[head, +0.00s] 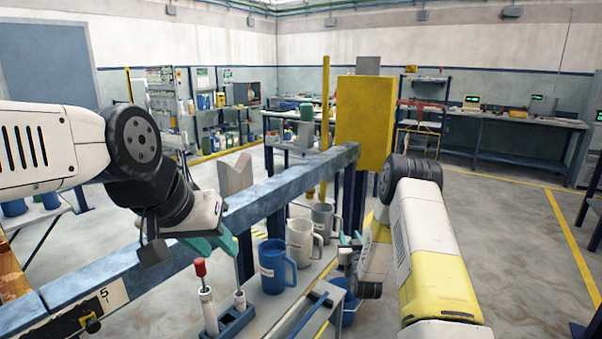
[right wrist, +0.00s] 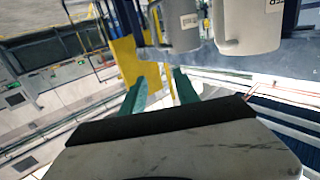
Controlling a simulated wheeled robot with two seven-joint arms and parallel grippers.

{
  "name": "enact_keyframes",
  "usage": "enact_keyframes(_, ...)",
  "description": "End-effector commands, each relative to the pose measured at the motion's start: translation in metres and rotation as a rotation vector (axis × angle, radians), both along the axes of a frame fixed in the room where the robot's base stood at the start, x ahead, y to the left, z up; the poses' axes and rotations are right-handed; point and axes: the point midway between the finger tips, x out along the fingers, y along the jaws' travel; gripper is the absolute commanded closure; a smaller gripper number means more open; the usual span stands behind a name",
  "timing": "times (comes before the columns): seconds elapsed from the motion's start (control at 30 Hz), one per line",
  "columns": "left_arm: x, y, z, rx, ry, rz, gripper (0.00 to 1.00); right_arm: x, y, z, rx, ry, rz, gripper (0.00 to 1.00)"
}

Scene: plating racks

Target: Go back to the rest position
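My left arm reaches in from the left in the head view, its gripper (head: 222,240) with teal fingers pointing down beside the blue-grey beam (head: 130,265). Its finger gap is not clear, and I see nothing held. My right gripper (head: 351,243) is partly hidden by its own arm in the head view, to the right of the mugs. In the right wrist view its two teal fingers (right wrist: 160,88) stand apart with nothing between them.
A blue mug (head: 272,266), a cream mug (head: 299,242) and a grey mug (head: 322,219) stand in a row on a bench. A rack (head: 232,323) holds a red-topped tool (head: 201,268). A yellow panel (head: 363,122) rises behind. The floor at right is clear.

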Motion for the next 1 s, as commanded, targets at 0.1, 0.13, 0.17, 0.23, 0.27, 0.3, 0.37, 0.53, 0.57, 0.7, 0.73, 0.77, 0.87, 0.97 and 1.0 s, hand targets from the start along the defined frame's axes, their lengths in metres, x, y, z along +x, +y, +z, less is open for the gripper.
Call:
enact_keyframes(0.1, 0.000, 0.000, 0.000, 0.000, 0.000, 0.000, 0.65, 0.006, 0.000, 0.032, 0.001, 0.041, 0.005, 0.63)
enact_keyframes(0.13, 0.000, 0.000, 0.000, 0.000, 0.000, 0.000, 0.65, 0.007, 0.000, 0.041, 0.002, 0.055, 0.008, 0.63)
enact_keyframes(0.17, 0.000, 0.000, 0.000, 0.000, 0.000, 0.000, 0.65, 0.008, -0.001, 0.050, 0.003, 0.070, 0.009, 0.63)
enact_keyframes(0.23, 0.000, 0.000, 0.000, 0.000, 0.000, 0.000, 0.65, 0.007, 0.000, 0.075, 0.005, 0.112, 0.014, 0.63)
enact_keyframes(0.27, 0.000, 0.000, 0.000, 0.000, 0.000, 0.000, 0.65, 0.005, 0.000, 0.087, 0.007, 0.133, 0.017, 0.63)
enact_keyframes(0.3, 0.000, 0.000, 0.000, 0.000, 0.000, 0.000, 0.65, 0.001, 0.001, 0.103, 0.009, 0.163, 0.022, 0.63)
enact_keyframes(0.37, 0.000, 0.000, 0.000, 0.000, 0.000, 0.000, 0.65, -0.007, 0.002, 0.126, 0.012, 0.209, 0.027, 0.63)
enact_keyframes(0.53, 0.000, 0.000, 0.000, 0.000, 0.000, 0.000, 0.65, -0.046, 0.006, 0.186, 0.025, 0.341, 0.043, 0.63)
enact_keyframes(0.57, 0.000, 0.000, 0.000, 0.000, 0.000, 0.000, 0.65, -0.055, 0.007, 0.195, 0.028, 0.365, 0.046, 0.63)
enact_keyframes(0.7, 0.000, 0.000, 0.000, 0.000, 0.000, 0.000, 0.65, -0.106, 0.011, 0.234, 0.040, 0.473, 0.062, 0.63)
enact_keyframes(0.73, 0.000, 0.000, 0.000, 0.000, 0.000, 0.000, 0.65, -0.119, 0.012, 0.241, 0.042, 0.495, 0.066, 0.63)
enact_keyframes(0.77, 0.000, 0.000, 0.000, 0.000, 0.000, 0.000, 0.65, -0.132, 0.013, 0.248, 0.045, 0.519, 0.069, 0.63)
enact_keyframes(0.87, 0.000, 0.000, 0.000, 0.000, 0.000, 0.000, 0.65, -0.179, 0.016, 0.267, 0.054, 0.596, 0.082, 0.63)
enact_keyframes(0.97, 0.000, 0.000, 0.000, 0.000, 0.000, 0.000, 0.65, -0.230, 0.020, 0.281, 0.061, 0.674, 0.098, 0.63)
enact_keyframes(1.0, 0.000, 0.000, 0.000, 0.000, 0.000, 0.000, 0.65, -0.251, 0.021, 0.285, 0.064, 0.705, 0.104, 0.63)
